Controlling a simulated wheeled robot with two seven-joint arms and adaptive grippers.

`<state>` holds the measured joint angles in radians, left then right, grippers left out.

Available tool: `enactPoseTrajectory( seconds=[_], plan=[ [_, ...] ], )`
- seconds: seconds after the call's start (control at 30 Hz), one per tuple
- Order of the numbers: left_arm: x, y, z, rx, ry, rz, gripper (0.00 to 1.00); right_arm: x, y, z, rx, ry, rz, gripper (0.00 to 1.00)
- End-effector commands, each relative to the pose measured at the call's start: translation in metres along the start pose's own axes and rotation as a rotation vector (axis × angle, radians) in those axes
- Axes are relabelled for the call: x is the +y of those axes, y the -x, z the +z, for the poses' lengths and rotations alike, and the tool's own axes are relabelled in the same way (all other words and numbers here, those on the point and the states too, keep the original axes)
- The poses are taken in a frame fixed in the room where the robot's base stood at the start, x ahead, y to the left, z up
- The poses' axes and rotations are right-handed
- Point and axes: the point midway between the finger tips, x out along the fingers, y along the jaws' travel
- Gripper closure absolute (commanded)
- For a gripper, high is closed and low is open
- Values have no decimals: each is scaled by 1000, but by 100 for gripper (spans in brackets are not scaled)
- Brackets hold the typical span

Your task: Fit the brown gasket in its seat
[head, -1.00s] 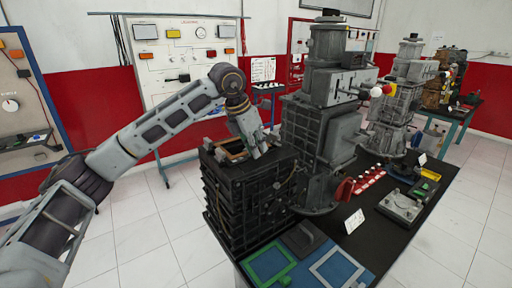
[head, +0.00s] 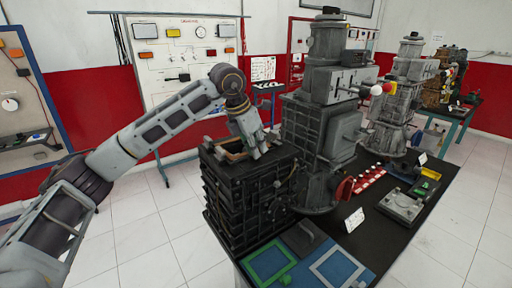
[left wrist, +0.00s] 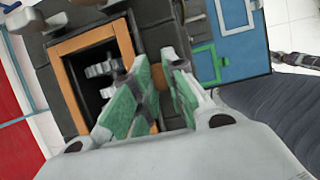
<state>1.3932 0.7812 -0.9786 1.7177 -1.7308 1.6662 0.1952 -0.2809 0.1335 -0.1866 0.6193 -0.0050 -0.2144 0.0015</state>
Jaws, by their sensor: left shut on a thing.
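The brown gasket (head: 233,155) is a thin rectangular frame at the top of the black engine block (head: 245,205). In the left wrist view the gasket (left wrist: 68,82) surrounds a dark opening with grey metal parts inside. My left gripper (head: 259,152) reaches down over the block's top at the gasket's right side. Its green-padded fingers (left wrist: 158,75) are shut on the gasket's near-right side, and they hide part of that side. I cannot tell whether the gasket lies flat on the block or slightly above it. My right gripper is not in view.
A tall grey engine (head: 320,115) stands close right of the block. On the dark table are a blue mat (head: 338,268) with green and white outlines, red parts (head: 370,180) and a white card (head: 354,221). Open floor lies left of the table.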

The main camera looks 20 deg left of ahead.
Motion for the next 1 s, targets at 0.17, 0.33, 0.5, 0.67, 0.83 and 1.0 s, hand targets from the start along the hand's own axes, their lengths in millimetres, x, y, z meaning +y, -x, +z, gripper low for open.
enactPoseTrajectory(
  seconds=[0.17,0.33,0.5,0.67,0.83,1.0],
  plan=[
    [0,-2,-1,0,0,0,100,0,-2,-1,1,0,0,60],
    [0,-3,-1,0,0,0,100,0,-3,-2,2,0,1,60],
    [0,-4,-2,0,0,0,100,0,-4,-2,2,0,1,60],
    [0,-6,-2,0,0,0,100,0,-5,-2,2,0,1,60],
    [0,-7,-3,0,0,0,100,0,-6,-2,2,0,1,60],
    [0,-9,-4,0,0,0,100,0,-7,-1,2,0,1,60]
  ],
)
